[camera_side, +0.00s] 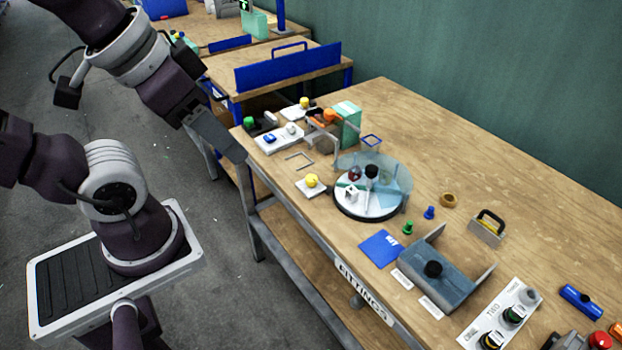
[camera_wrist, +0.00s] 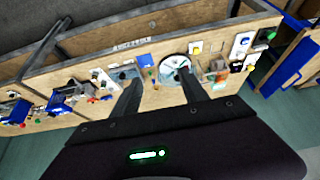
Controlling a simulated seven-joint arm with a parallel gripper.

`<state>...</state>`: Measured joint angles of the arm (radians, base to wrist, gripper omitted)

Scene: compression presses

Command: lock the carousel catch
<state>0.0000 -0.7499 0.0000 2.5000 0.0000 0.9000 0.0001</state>
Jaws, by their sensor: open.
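The carousel (camera_side: 344,206) is a round white disc with a dark rim and a clear cover, standing near the table's front edge. Several small items sit on it, among them a black knob and a dark red piece. A yellow knob on a white plate (camera_side: 311,182) is just left of it; I cannot tell whether this is the catch, or its state. In the wrist view the carousel (camera_wrist: 168,75) lies beyond the fingertips, partly behind one finger. My gripper (camera_side: 240,157) is open and empty, above and left of the carousel, well apart from it. It also shows in the wrist view (camera_wrist: 160,76).
A blue-grey tray (camera_side: 445,280) and a switch panel (camera_side: 500,318) stand at right.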

